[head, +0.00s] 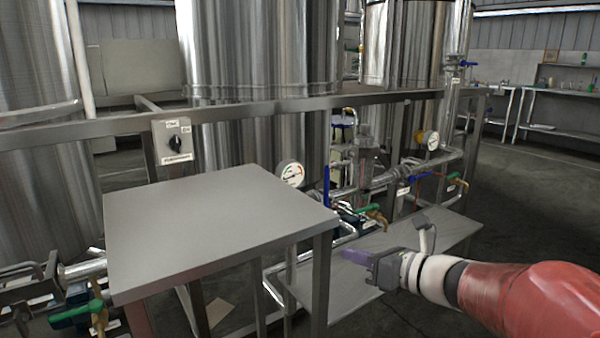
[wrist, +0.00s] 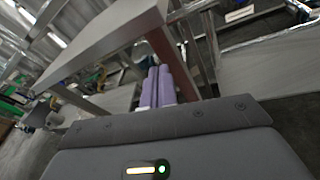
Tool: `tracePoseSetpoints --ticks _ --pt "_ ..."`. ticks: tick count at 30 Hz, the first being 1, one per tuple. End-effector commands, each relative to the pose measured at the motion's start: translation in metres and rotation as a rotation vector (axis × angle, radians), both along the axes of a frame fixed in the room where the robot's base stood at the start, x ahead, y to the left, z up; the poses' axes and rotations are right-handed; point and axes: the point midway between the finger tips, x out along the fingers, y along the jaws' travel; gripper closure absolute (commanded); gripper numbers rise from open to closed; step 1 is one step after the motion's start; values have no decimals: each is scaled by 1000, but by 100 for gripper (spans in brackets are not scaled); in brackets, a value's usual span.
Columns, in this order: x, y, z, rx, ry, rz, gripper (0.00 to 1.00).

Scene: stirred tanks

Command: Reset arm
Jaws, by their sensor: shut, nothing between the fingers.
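My gripper (head: 352,257) is at the end of my red and white arm, which reaches in from the lower right in the head view. It has purple fingers and points left, near the right side of the small steel table (head: 215,225). In the wrist view the purple fingers of my gripper (wrist: 157,72) lie side by side, closed together, with nothing held. The table's top and leg show close beyond them. The gripper appears apart from the table and the pipes.
Large steel tanks (head: 255,60) stand behind a metal frame with a rotary switch box (head: 173,141). Pipes carry gauges (head: 291,174) and a blue-handled valve (head: 419,178). A low steel shelf (head: 345,285) lies below my gripper. Open floor (head: 530,205) is at the right.

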Motion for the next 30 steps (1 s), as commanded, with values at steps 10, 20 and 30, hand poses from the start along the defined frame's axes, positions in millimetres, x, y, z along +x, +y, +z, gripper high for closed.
tracePoseSetpoints --ticks 10,20,30 --pt "-112 45 -38 -814 -371 532 100" --pt "-208 -10 -75 -1771 -922 1367 100" --pt "-225 -45 -73 -2073 -1084 1744 100"
